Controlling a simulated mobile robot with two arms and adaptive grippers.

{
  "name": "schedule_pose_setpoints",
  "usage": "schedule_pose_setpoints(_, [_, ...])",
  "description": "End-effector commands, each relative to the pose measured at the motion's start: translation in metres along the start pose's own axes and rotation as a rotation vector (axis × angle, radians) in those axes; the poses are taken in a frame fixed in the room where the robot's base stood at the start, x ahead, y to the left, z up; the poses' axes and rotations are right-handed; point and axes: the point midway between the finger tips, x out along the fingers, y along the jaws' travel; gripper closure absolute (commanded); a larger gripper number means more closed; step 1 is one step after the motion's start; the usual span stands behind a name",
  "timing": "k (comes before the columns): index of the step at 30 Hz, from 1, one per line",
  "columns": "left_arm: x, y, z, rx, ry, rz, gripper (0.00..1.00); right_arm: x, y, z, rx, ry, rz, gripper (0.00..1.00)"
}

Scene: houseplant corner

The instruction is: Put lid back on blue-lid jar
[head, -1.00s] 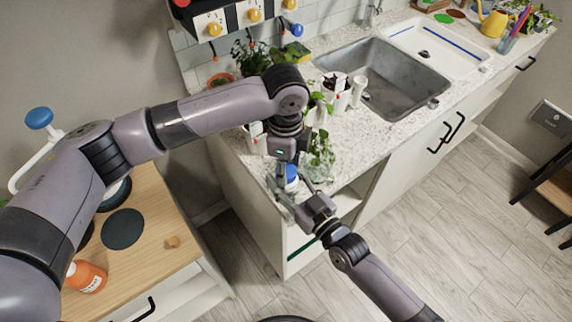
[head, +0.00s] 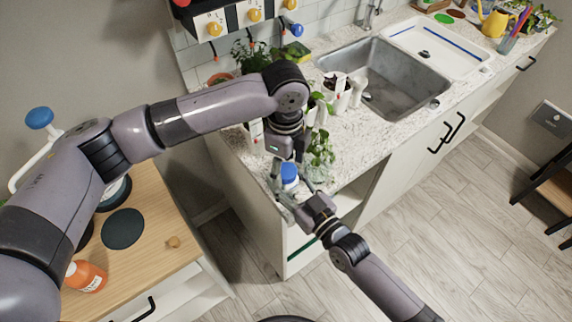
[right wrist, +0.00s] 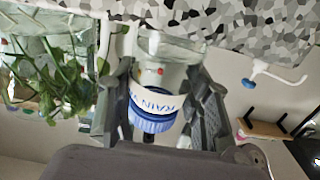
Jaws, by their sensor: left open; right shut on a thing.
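The jar (head: 290,185) stands at the counter's front left corner. Its blue lid (head: 289,170) sits on its top; I cannot tell how tightly. My right gripper (head: 294,194) is shut around the jar's body from the front. The right wrist view, which looks upside down, shows the jar (right wrist: 158,102) between both fingers, with a lettered white band and the ribbed blue lid (right wrist: 152,121). My left gripper (head: 286,158) points down from above, open, close over the lid. Whether its fingers touch the lid is hidden.
A leafy plant in a clear glass (head: 318,165) stands just right of the jar, close to both grippers. White pots (head: 338,92) stand behind it. The sink (head: 385,78) is further back right. The counter strip (head: 375,130) before the sink is clear.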

Motion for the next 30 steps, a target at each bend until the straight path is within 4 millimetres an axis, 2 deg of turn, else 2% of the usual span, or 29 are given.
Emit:
schedule_pose_setpoints(6, [-0.030,-0.001,0.000,0.001,0.000,-0.004,0.41,0.000,0.000,0.001,-0.001,-0.003,0.000,1.00])
schedule_pose_setpoints(9, [-0.038,0.000,0.000,0.001,0.000,-0.002,0.41,0.000,0.000,0.001,-0.001,-0.003,0.000,1.00])
schedule_pose_setpoints(20, [-0.040,0.000,0.000,-0.017,0.000,-0.001,0.44,0.000,0.000,0.001,-0.001,-0.003,0.000,1.00])
schedule_pose_setpoints(25, [-0.046,-0.001,0.000,-0.174,0.000,-0.003,0.44,0.000,0.000,0.001,-0.001,-0.003,0.000,1.00])
schedule_pose_setpoints(30, [-0.055,-0.001,0.000,-0.475,0.000,-0.003,0.44,0.000,0.000,0.001,-0.001,-0.003,0.000,1.00])
